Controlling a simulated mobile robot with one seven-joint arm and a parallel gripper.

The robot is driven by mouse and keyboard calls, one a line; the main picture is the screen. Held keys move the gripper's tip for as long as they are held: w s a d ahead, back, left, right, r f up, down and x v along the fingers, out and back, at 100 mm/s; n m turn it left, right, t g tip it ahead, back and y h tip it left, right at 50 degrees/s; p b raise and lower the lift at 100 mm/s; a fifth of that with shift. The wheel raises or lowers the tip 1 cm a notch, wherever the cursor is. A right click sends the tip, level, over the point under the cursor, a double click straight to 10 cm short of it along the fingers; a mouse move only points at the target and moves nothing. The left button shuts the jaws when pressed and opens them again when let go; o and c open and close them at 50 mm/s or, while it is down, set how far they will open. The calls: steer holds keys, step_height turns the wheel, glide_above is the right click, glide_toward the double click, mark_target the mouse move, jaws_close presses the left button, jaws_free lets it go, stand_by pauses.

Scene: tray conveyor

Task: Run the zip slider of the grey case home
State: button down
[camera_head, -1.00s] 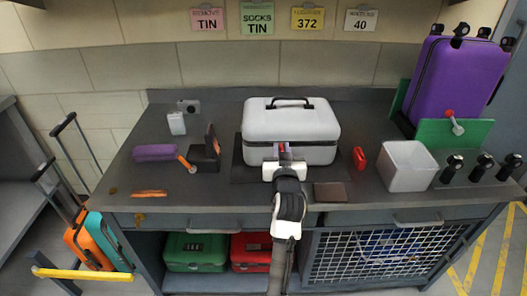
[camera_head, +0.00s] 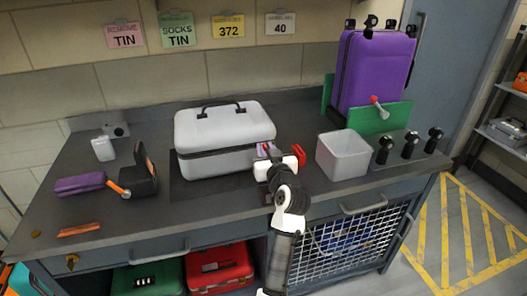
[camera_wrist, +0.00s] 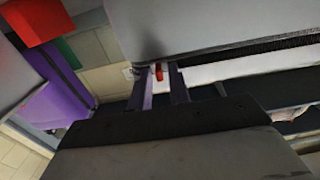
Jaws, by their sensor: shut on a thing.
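The grey case (camera_head: 225,130) lies closed-looking on a dark mat on the bench, handle on top. A dark zip seam runs around its side, and shows as a dark band (camera_wrist: 265,50) in the wrist view. My gripper (camera_head: 266,150) is at the case's right front corner, at seam height. In the wrist view its two fingers (camera_wrist: 160,88) are close together around a small red piece (camera_wrist: 158,72), which looks like the zip slider's pull. The slider's body is mostly hidden by the fingers and the case.
A red item (camera_head: 299,156) lies just right of my gripper, with a white open bin (camera_head: 343,160) beyond. The purple suitcase (camera_head: 372,70) stands behind a green panel. A dark open box (camera_head: 140,180) and purple pouch (camera_head: 80,184) are at the left.

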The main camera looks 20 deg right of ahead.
steer(key=c, duration=1.6)
jaws_free()
steer(key=shift+d, duration=0.2)
steer(key=shift+o, duration=0.2)
steer(key=s+b, duration=0.2)
steer(key=s, duration=1.2)
steer(key=shift+b, duration=0.4)
